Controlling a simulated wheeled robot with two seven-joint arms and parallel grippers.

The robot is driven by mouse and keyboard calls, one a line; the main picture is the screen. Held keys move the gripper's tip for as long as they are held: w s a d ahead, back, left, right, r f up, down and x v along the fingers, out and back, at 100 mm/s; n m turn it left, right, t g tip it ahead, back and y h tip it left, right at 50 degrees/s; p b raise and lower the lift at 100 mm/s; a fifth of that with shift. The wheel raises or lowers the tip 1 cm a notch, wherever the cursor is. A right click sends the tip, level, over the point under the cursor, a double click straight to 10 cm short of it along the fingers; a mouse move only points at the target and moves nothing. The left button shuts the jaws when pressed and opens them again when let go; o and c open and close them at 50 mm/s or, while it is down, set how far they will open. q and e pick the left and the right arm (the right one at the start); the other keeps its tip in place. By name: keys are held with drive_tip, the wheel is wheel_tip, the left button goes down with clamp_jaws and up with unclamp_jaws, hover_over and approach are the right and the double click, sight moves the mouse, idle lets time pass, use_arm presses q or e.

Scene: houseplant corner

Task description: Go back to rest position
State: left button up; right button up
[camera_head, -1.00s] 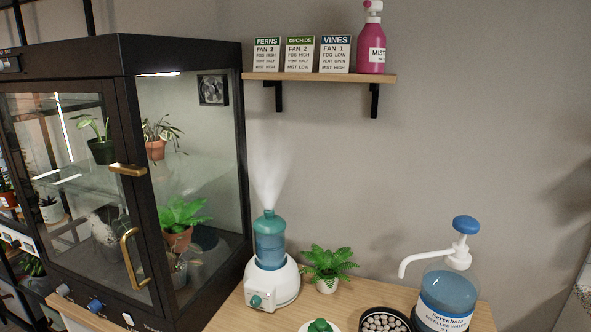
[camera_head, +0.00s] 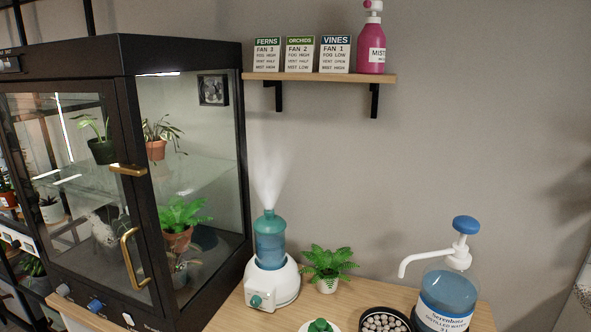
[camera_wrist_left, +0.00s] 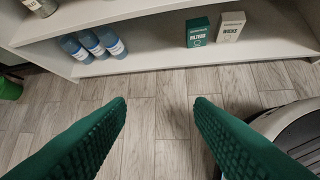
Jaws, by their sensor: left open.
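My left gripper (camera_wrist_left: 160,110) shows in the left wrist view as two green ridged fingers. They are wide apart with nothing between them, above the grey plank floor (camera_wrist_left: 160,155) and in front of a low white shelf (camera_wrist_left: 150,70). Neither gripper shows in the head view. My right gripper is in no current view.
A wooden table (camera_head: 228,317) holds a steaming humidifier (camera_head: 270,275), a small fern (camera_head: 328,267), a pump bottle (camera_head: 447,300) and a bowl of pebbles (camera_head: 383,322). A black glass cabinet (camera_head: 125,60) stands left. Blue bottles (camera_wrist_left: 92,45) and two boxes (camera_wrist_left: 214,29) sit on the low shelf.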

use_arm(q)
drive_tip(key=s+d+f+g, duration=0.1)
drive_tip(key=s+f+g, duration=0.1)
drive_tip(key=s, duration=0.5)
drive_tip(key=s+d+f+n+g, duration=0.1)
drive_tip(key=s+f+g, duration=0.1)
drive_tip(key=s+f, duration=0.2)
drive_tip(key=s+d+f+n+g, duration=0.1)
drive_tip(key=s+f+g, duration=0.1)
drive_tip(key=s, duration=0.8)
drive_tip(key=shift+s+d+f, duration=0.2)
drive_tip(key=shift+d+f, duration=0.1)
drive_tip(key=shift+f, duration=0.5)
